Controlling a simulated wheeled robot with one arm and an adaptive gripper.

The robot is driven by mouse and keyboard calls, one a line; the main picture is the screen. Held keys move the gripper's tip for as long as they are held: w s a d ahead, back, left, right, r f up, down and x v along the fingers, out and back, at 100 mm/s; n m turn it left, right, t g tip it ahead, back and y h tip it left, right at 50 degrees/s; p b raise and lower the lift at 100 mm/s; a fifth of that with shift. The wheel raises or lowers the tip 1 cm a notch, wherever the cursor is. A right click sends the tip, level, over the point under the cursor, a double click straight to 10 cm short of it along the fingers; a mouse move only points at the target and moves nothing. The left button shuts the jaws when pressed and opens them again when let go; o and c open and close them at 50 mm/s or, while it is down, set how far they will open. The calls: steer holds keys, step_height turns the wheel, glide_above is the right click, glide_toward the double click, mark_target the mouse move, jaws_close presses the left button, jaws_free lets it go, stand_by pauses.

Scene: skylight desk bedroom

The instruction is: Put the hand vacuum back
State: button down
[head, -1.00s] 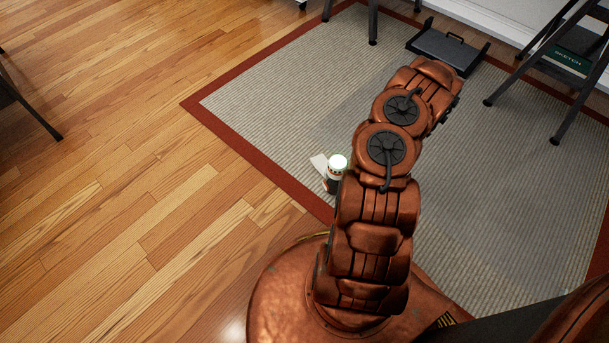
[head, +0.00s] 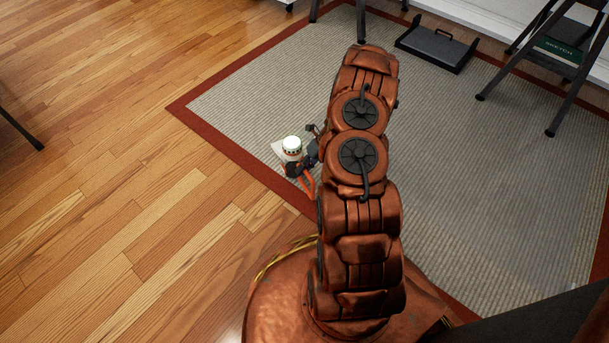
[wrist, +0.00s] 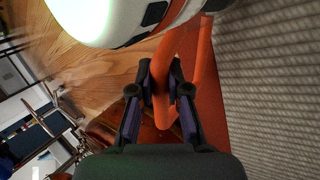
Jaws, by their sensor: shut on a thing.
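The hand vacuum (head: 292,147) has a rounded white body and orange parts. In the head view it shows left of my arm, with the rug behind it. In the wrist view its white body (wrist: 115,15) fills the top left, and its orange handle (wrist: 160,85) passes between my fingertips. My gripper (wrist: 161,88) is shut on this handle. In the head view my gripper (head: 311,155) is small and partly hidden behind my arm.
A grey rug (head: 450,170) with a red border covers the floor. A black low stand with a handle (head: 437,44) lies at its far edge. A dark-legged frame with a green "SKETCH" book (head: 560,51) stands at right. The wooden floor (head: 110,150) at left is mostly clear.

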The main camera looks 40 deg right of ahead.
mark_target(304, 184)
steer(key=shift+f+b, duration=1.2)
steer(key=shift+f, duration=0.6)
steer(key=shift+r, duration=0.1)
steer(key=c, duration=1.1)
jaws_free()
steer(key=shift+c, duration=0.2)
